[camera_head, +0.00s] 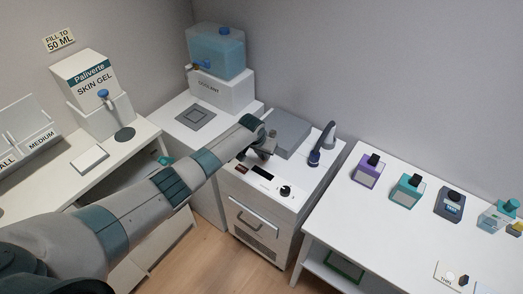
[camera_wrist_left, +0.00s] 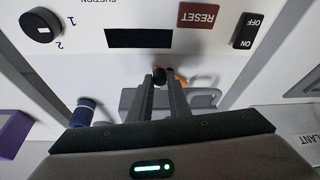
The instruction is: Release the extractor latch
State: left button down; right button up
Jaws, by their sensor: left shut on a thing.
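The extractor (camera_head: 253,204) is a white cabinet with a control panel on its top front and a grey lid (camera_head: 291,133) behind. My left gripper (camera_head: 262,153) reaches down to its top, just behind the panel and at the lid's front. In the left wrist view, my left gripper (camera_wrist_left: 162,88) has its two dark fingers close together on a small dark piece with orange beside it, which looks like the latch (camera_wrist_left: 181,78). The fingers hide much of it. The lid also shows behind the fingers (camera_wrist_left: 203,98) and looks closed. My right gripper is not in view.
The panel has a red RESET key (camera_wrist_left: 198,15), an ON/OFF switch (camera_wrist_left: 247,30) and a black knob (camera_wrist_left: 41,25). A dark-blue-tipped handpiece (camera_head: 315,157) stands right of the lid. A coolant tank (camera_head: 216,52) stands behind left. A table with several bottles (camera_head: 408,189) is at right.

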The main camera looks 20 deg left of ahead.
pick_arm(q)
jog(key=shift+w+d+r+n, duration=0.15)
jog(key=shift+n, duration=0.25)
jog(key=c, duration=1.7)
grip_release()
jog(key=shift+o, duration=0.2)
jog(key=shift+v, duration=0.95)
jog(key=b+v, duration=0.2)
jog(key=v, duration=1.3)
jog(key=shift+d+r+b, duration=0.2)
jog(key=shift+b, duration=0.15)
